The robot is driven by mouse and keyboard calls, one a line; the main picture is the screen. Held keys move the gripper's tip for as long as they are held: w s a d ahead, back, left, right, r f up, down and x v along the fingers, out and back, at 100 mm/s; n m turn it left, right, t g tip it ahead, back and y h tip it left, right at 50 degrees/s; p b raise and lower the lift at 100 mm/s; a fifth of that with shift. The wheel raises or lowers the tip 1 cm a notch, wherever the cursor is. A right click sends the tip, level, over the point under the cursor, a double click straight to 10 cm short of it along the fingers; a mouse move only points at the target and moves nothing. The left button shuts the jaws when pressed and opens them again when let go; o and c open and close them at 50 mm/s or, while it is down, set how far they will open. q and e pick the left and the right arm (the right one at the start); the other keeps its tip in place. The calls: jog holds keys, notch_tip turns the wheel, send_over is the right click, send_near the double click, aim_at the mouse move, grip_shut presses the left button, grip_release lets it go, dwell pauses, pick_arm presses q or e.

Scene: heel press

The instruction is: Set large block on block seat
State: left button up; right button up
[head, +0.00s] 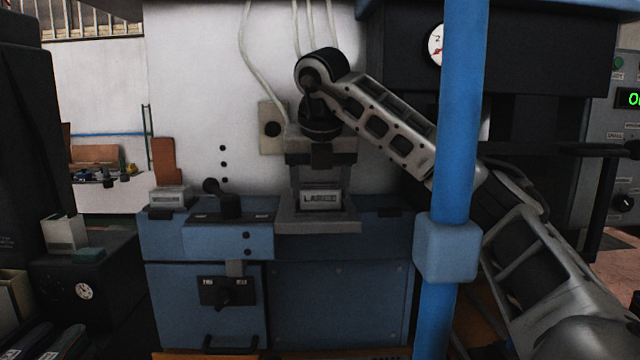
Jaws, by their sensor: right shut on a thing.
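The large block (320,199) is a grey block with "LARGE" lettered on its front. My right gripper (320,183) points down and is shut on it, with one finger on each side. The block is upright at the grey block seat (318,226), a framed plate on the blue machine's top. Its lower part is within the outline of the seat. I cannot tell whether its underside touches the seat. My left gripper is not in view.
Another pale labelled block (168,196) sits at the machine top's left end. A black lever knob (211,186) stands between it and the seat. A blue post (457,120) rises in front of my right arm. A dark press housing (560,60) is at upper right.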

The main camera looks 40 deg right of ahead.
jog(key=shift+f, duration=0.2)
jog(key=o, duration=1.3)
jog(key=v, duration=1.6)
jog(key=shift+d, duration=0.1)
